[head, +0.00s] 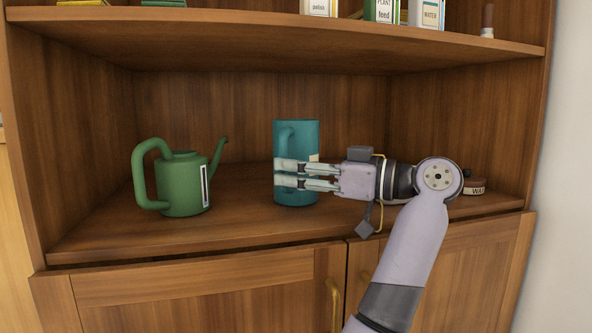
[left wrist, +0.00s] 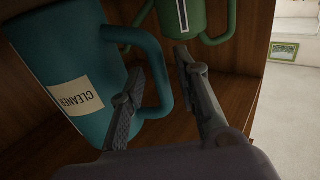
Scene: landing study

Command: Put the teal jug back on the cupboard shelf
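The teal jug (head: 303,137) stands upright on the cupboard shelf (head: 245,222), right of the green watering can. Its handle faces the front left, and a pale label shows at its right side. My left gripper (head: 277,174) is in front of the jug, its fingers pointing left across it. In the left wrist view the jug (left wrist: 62,48) fills the left side, its label reading CLEANER upside down. There the handle lies between the two spread fingers of my left gripper (left wrist: 156,62), with gaps visible beside it. My right gripper is not in view.
A green watering can (head: 182,187) stands on the same shelf at the left. A dark round tin (head: 474,186) sits at the right, partly behind my arm. The upper shelf (head: 250,28) holds several boxes and bottles. Shelf space between can and jug is free.

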